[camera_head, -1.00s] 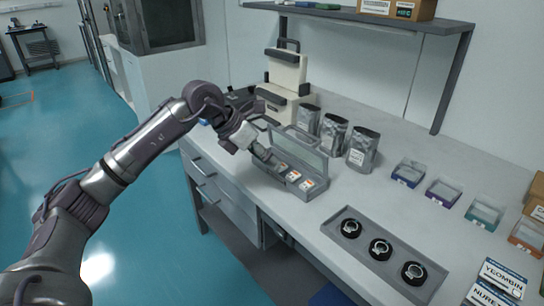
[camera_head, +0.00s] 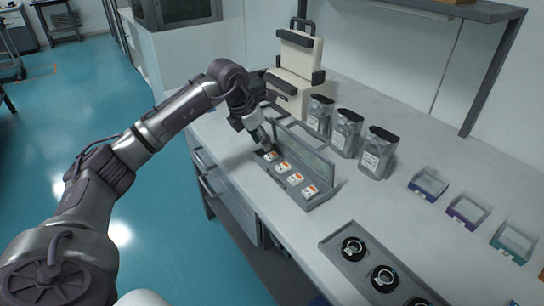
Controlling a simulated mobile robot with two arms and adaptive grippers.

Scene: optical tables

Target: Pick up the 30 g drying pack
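A grey case (camera_head: 322,196) with a raised clear lid (camera_head: 304,150) stands on the bench. Several small white packs with orange marks sit in a row in it: one at the far end (camera_head: 271,156), one after it (camera_head: 283,167), then one (camera_head: 294,178) and a near one (camera_head: 309,191). Their print is too small to read, so I cannot tell which is 30 g. My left gripper (camera_head: 267,145) points down at the case's far end, just above or at the far pack. Its fingers are small and dark; I cannot tell whether they hold anything. My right gripper is out of view.
Silver pouches (camera_head: 346,133) stand behind the case. A cream device (camera_head: 298,55) stands at the back. A grey tray (camera_head: 331,241) with black ring-shaped parts is in front, and small open bins (camera_head: 428,184) are at right. A shelf overhangs the back.

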